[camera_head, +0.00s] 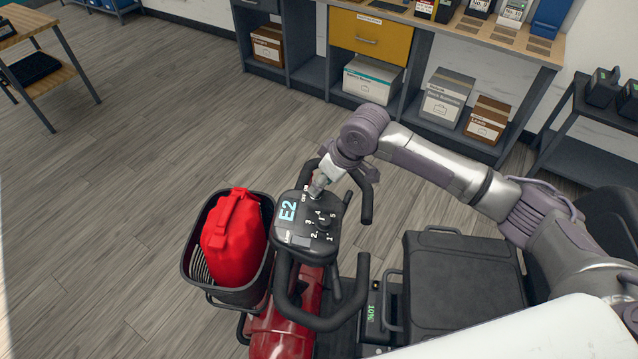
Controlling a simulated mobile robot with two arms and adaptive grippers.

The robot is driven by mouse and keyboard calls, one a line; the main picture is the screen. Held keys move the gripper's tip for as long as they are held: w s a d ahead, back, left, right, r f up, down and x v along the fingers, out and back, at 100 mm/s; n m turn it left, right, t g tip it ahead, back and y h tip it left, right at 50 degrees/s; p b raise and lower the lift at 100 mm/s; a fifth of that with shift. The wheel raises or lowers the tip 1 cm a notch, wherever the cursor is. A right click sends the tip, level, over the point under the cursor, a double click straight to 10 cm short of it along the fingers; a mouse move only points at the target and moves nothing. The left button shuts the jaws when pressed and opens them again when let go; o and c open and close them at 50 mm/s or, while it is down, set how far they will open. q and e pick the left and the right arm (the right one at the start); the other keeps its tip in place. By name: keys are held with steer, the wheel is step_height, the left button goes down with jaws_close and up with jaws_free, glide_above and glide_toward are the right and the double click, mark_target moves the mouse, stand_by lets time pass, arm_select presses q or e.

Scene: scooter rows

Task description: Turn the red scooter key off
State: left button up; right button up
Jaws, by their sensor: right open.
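The red scooter (285,335) stands at the lower middle, with a black control console (294,232) marked E2. The console has a dial (323,221) with numbers around it and small white lettering near its far edge. My right gripper (318,187) is open, pointing down at the far edge of the console beside that lettering. The key itself cannot be made out; the gripper covers that spot, and I cannot tell whether the fingers touch it. My left gripper is not in view.
Black handlebars (285,290) loop around the console. A front basket (192,262) holds a red bag (233,238). A black seat (465,275) lies to the right. A workbench with shelves and boxes (370,82) stands at the back.

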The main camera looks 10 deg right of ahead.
steer(key=shift+x, duration=1.3)
jaws_close()
